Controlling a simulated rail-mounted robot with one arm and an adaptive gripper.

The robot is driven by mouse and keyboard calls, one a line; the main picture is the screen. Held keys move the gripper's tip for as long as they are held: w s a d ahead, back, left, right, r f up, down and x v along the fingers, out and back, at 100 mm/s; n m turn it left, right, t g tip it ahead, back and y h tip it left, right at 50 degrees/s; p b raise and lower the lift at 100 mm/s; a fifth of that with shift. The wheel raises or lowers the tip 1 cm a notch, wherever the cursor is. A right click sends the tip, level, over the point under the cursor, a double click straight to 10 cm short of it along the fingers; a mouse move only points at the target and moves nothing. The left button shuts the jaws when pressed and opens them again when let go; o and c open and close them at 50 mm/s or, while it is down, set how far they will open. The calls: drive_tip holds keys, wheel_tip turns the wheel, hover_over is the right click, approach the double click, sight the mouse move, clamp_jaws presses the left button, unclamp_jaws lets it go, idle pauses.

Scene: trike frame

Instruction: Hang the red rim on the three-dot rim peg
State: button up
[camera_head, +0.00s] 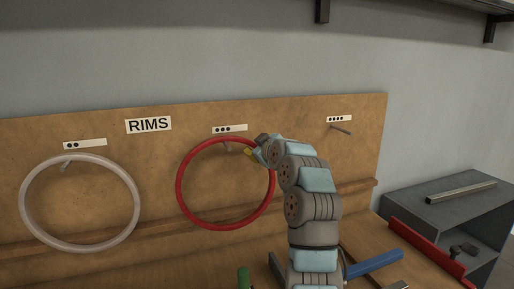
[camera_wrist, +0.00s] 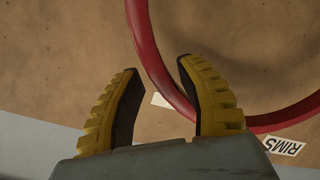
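The red rim (camera_head: 181,195) is upright against the pegboard, below the middle label with three dots (camera_head: 229,128). The three-dot peg (camera_head: 228,148) shows just under the rim's top edge, inside the ring; it looks as if the rim rests on it, but contact is too small to tell. My gripper (camera_head: 254,152) is at the rim's upper right. In the wrist view my gripper (camera_wrist: 158,66) has its yellow-backed fingers apart, and the red rim (camera_wrist: 149,50) passes between or just beyond them, with a gap to the left finger. The right finger hides part of the rim.
A white rim (camera_head: 22,205) hangs at the two-dot label on the left. The four-dot peg (camera_head: 340,129) on the right is bare. A wooden ledge (camera_head: 158,239) runs behind the rims. A blue-handled tool (camera_head: 375,264) and a grey shelf unit (camera_head: 405,207) are at right.

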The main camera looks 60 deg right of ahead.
idle(0.3)
drive_tip(key=v, duration=1.2)
idle(0.3)
